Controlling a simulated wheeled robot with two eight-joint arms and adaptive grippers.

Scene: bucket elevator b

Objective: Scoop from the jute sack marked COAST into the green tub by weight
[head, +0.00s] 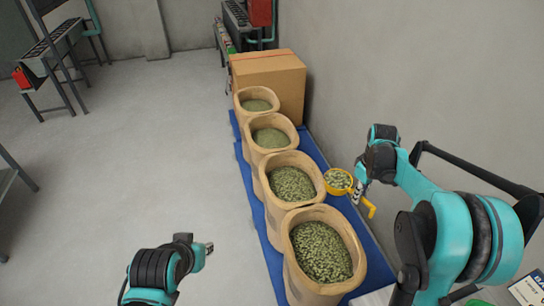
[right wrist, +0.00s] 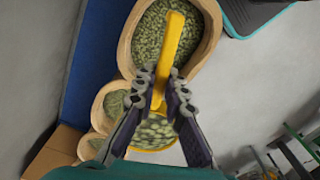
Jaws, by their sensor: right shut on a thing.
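My right gripper (head: 362,187) is shut on the handle of a yellow scoop (head: 349,188). The scoop's bowl holds green beans and is over the right side of the sack row, near the wall. In the right wrist view the fingers (right wrist: 160,100) grip the yellow handle (right wrist: 174,45), with the filled bowl (right wrist: 150,143) behind them. Several open jute sacks of green beans stand in a row, the nearest sack (head: 292,268) at the front; no COAST marking can be read. My left gripper (head: 208,248) is left of the nearest sack, its jaws unclear.
The sacks stand on a blue base (head: 245,150) along the grey wall. A cardboard box (head: 268,82) is behind them. A white labelled item (head: 526,290) lies at the lower right.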

